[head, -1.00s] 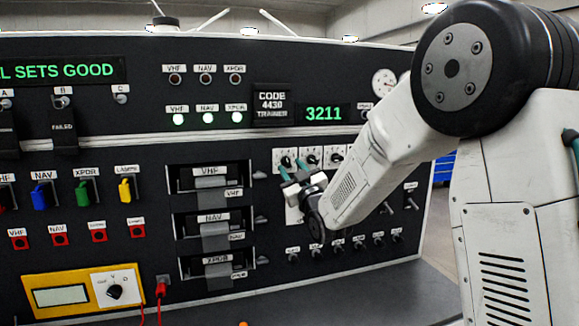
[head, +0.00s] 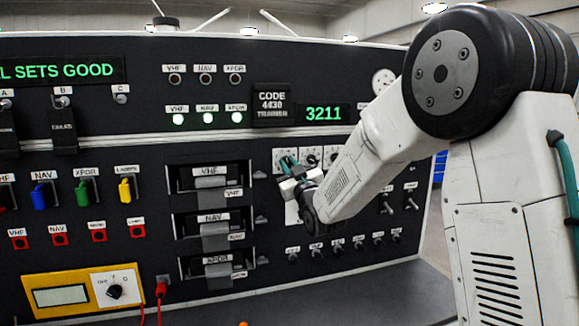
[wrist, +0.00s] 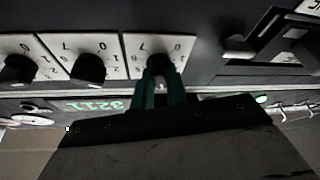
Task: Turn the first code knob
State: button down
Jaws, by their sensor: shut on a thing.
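The first code knob (wrist: 157,60) is a dark knob on a white numbered dial plate (wrist: 135,45). It is the leftmost of the row in the head view and the rightmost in the upside-down wrist view. My gripper (wrist: 161,80) has its green fingers shut on this knob, one on each side. In the head view my gripper (head: 286,163) covers most of the knob. The second knob (wrist: 88,68) and third knob (wrist: 18,70) are free beside it. The green code display (head: 323,114) reads 3211, and the placard (head: 271,104) reads CODE 4430 TRAINER.
Drawer-like VHF, NAV and XPDR units (head: 212,183) stand out left of my gripper. Small toggle switches (head: 390,207) are to its right, and a row of small black knobs (head: 337,246) is below. A yellow meter (head: 82,292) is at lower left.

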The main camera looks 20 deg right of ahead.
jog(key=shift+m, duration=0.4)
jog(key=m+h, duration=0.3)
jog(key=m, duration=0.2)
jog(key=shift+a, duration=0.1)
jog(key=shift+m+h, duration=1.3)
jog(key=shift+m, duration=1.5)
jog(key=c, duration=1.4)
grip_release()
jog(key=v, duration=0.8)
